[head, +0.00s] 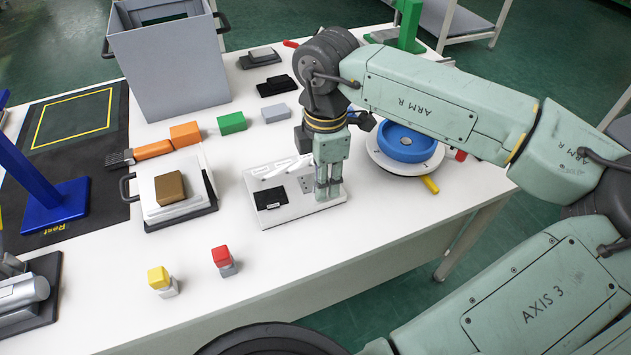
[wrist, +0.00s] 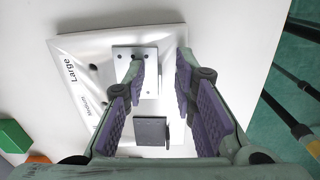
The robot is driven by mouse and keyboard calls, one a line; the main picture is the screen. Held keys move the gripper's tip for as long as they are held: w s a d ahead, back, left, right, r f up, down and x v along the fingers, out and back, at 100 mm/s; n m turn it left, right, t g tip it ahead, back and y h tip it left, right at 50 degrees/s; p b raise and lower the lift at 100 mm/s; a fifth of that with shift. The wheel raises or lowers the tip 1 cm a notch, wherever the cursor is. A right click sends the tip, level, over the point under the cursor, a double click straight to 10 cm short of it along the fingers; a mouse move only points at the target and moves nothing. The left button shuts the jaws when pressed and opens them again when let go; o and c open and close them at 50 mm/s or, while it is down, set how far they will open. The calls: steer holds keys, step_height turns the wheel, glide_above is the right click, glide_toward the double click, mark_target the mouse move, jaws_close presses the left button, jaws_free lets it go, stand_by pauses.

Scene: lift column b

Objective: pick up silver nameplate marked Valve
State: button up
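A white board (head: 300,207) lies on the table under my gripper. In the wrist view the board (wrist: 78,45) bears the words "Large" and "Medium". A bright silver plate (wrist: 122,53) with dark holes lies on it, partly covered by my left finger. I can read no "Valve" marking on any plate. A dark grey plate (wrist: 150,131) lies nearer the wrist, between the fingers. My gripper (wrist: 163,72) points down at the board with its purple-padded fingers apart and nothing clearly held. In the head view my gripper (head: 328,196) is at the board's right end.
A black plate (head: 270,197) lies on the board's left part. A blue round bowl (head: 406,143) and a yellow piece (head: 430,184) are right. A tray with a brown block (head: 170,188) is left. Red (head: 221,256) and yellow (head: 158,277) topped pieces stand in front.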

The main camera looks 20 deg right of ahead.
jaws_close()
steer(key=shift+r, duration=0.1)
stand_by(0.4)
